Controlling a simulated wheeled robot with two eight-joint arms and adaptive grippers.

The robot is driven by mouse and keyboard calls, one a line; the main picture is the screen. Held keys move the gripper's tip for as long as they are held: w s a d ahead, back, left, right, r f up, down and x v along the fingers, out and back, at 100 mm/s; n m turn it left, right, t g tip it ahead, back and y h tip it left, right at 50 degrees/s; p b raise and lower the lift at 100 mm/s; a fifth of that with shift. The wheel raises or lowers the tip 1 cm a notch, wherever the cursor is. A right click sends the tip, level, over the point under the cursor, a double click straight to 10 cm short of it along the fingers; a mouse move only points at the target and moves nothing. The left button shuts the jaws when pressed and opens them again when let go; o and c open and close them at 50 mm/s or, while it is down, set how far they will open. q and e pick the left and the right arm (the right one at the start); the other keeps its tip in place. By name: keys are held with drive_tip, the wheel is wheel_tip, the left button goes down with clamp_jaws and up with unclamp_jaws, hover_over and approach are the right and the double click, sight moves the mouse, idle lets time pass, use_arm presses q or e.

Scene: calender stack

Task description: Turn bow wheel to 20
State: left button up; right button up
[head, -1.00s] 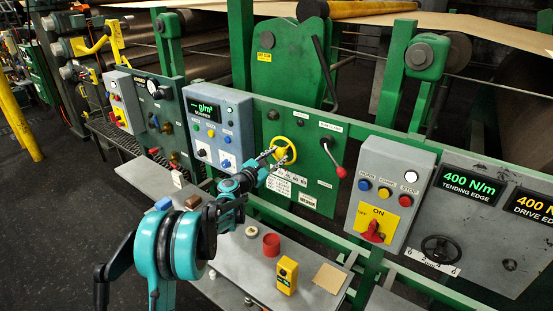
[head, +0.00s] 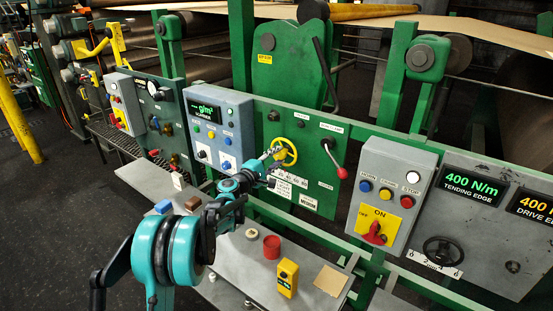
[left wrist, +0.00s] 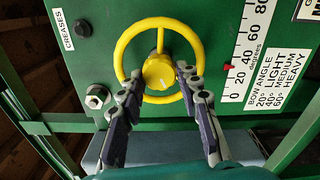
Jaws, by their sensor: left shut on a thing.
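The yellow bow wheel (head: 294,155) is on the green panel; its ring, spoke and round hub show in the left wrist view (left wrist: 160,22). My left gripper (head: 272,154) is at the wheel in the head view. In the left wrist view its two fingers (left wrist: 159,74) lie over the lower ring, one on each side of the hub, shut on the wheel. My right gripper is out of view.
A red-knobbed lever (head: 333,158) is right of the wheel, and a grey button box (head: 392,170) is farther right. The grey scanner box (head: 219,120) is to the left.

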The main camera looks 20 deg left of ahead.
use_arm(q)
drive_tip(key=m, duration=0.4)
drive_tip(key=shift+m, duration=0.3)
drive_tip(key=m, duration=0.4)
drive_tip(key=shift+r+m, duration=0.1)
drive_tip(key=shift+m, duration=0.2)
drive_tip(key=m, duration=0.4)
drive_tip(key=shift+d+m, duration=0.1)
drive_tip(key=shift+m, duration=0.2)
drive_tip(key=m, duration=0.4)
drive_tip(key=shift+b, duration=0.3)
drive_tip(key=m, duration=0.5)
drive_tip(key=shift+s+d, duration=0.1)
drive_tip(key=m, duration=0.4)
drive_tip(key=shift+m, duration=0.3)
drive_tip(key=m, duration=0.4)
drive_tip(key=shift+d, duration=0.1)
drive_tip(key=m, duration=0.4)
drive_tip(key=shift+m, duration=0.3)
drive_tip(key=shift+m, duration=0.3)
